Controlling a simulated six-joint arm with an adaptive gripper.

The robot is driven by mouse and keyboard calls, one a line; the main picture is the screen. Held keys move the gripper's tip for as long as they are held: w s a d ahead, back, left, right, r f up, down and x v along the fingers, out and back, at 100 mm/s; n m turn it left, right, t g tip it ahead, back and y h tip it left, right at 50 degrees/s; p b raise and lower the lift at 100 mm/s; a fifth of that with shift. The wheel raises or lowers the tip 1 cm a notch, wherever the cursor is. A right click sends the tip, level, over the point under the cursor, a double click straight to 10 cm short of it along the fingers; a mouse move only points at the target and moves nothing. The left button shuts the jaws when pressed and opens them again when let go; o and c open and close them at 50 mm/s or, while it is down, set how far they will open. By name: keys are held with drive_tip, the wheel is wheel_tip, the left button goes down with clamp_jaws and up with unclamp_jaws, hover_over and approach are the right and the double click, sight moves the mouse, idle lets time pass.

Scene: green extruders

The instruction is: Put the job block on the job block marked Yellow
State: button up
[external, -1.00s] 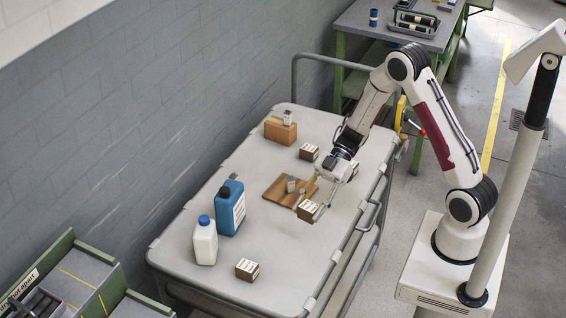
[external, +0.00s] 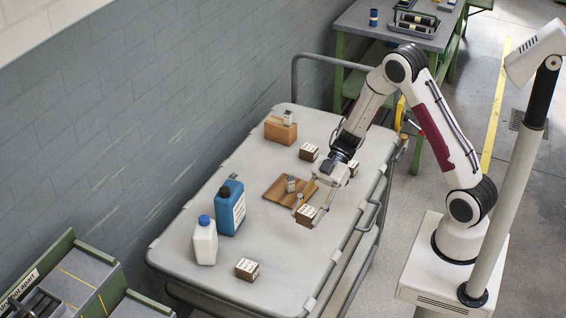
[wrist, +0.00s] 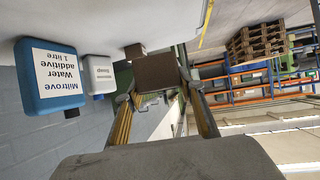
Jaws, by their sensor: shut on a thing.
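My gripper (external: 311,208) is shut on a brown job block with a pale label (external: 305,215), held over the cart top. In the wrist view the held block (wrist: 155,73) sits between the fingertips. Other similar blocks stand on the cart: one near the front (external: 247,269), one at the back (external: 309,152) and one partly hidden behind my wrist (external: 353,168). The front one seems to show behind the held block in the wrist view (wrist: 135,50). The labels are too small to read, so I cannot tell which is marked Yellow.
A blue bottle (external: 230,210) and a white bottle (external: 205,243) stand on the left of the grey cart (external: 170,258). A wooden board with a small item (external: 282,195) lies beside my gripper. An orange-brown box (external: 280,131) is at the back. The front right cart surface is clear.

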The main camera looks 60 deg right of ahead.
drive_tip(key=w+a+r+n+g, duration=0.1)
drive_tip(key=w+a+n+g, duration=0.3)
drive_tip(key=a, duration=0.9)
wheel_tip(320, 180, up, 4)
drive_tip(key=m+t, duration=0.2)
hover_over(247, 266)
drive_tip(key=shift+f, duration=0.1)
drive_tip(key=shift+f, duration=3.1)
drive_tip(key=shift+f, duration=1.85)
drive_tip(key=shift+f, duration=0.15)
